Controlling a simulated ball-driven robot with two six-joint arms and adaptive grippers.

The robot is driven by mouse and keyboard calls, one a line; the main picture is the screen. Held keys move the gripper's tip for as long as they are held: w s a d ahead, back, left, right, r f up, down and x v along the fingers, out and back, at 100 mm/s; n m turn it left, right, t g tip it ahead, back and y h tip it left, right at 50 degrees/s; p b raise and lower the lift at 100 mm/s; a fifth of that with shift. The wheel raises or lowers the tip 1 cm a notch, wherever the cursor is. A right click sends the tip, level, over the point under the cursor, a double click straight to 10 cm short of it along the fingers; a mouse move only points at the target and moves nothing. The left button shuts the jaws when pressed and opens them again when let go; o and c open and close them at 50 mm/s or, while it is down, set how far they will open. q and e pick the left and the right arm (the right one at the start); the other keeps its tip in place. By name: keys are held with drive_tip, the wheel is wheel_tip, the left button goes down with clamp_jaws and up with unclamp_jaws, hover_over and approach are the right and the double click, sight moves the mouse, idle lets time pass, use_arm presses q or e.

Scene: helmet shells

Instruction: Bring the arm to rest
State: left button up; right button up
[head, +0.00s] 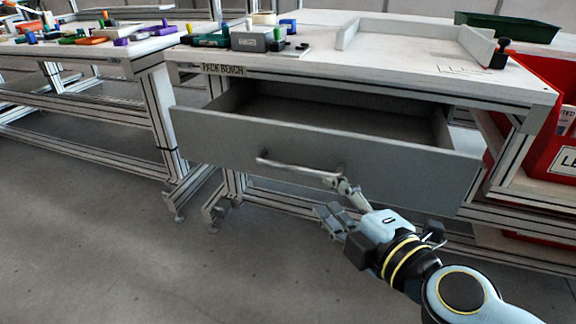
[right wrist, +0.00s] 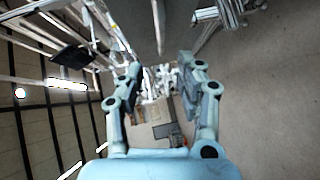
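My right gripper (head: 335,198) is in front of the grey drawer (head: 300,148) of the pack bench, just below the right end of its bar handle (head: 290,167). Its two fingers stand apart with nothing between them. The right wrist view also shows the gripper (right wrist: 158,78) open and empty. One finger overlaps the handle's end in the head view; I cannot tell whether they touch. The drawer is pulled out and its visible inside looks empty. My left gripper is in neither view.
The pack bench (head: 400,72) carries a grey box (head: 258,39), small coloured items and a low white-walled frame (head: 410,26). A red bin (head: 555,110) stands at the right and a green tray (head: 506,27) behind. The floor (head: 120,240) at the left front is clear.

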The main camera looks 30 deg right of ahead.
drive_tip(key=shift+r, duration=0.1)
drive_tip(key=s+d+f+m+g+p, duration=0.2)
drive_tip(key=s+f+m+g+p, duration=0.3)
drive_tip(key=f, duration=0.8)
drive_tip(key=s+d+f+m+g+p, duration=0.25)
drive_tip(key=s+f, duration=0.45)
drive_tip(key=f, duration=0.5)
use_arm(q)
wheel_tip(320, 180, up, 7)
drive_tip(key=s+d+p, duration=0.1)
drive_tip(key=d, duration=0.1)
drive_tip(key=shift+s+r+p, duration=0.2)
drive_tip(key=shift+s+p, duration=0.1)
drive_tip(key=shift+p, duration=0.05)
use_arm(e)
drive_tip(key=s+f+m+g, duration=0.2)
drive_tip(key=s+f, duration=0.1)
drive_tip(key=s, duration=0.5)
drive_tip(key=s+f+m+g, duration=0.3)
drive_tip(key=s+f, duration=0.1)
drive_tip(key=s, duration=0.5)
drive_tip(key=s+f+m+g, duration=0.2)
drive_tip(key=s+f+g, duration=0.1)
drive_tip(key=s, duration=0.6)
drive_tip(key=shift+s+f+m, duration=0.2)
drive_tip(key=shift+f+m, duration=0.15)
drive_tip(key=shift+f, duration=0.2)
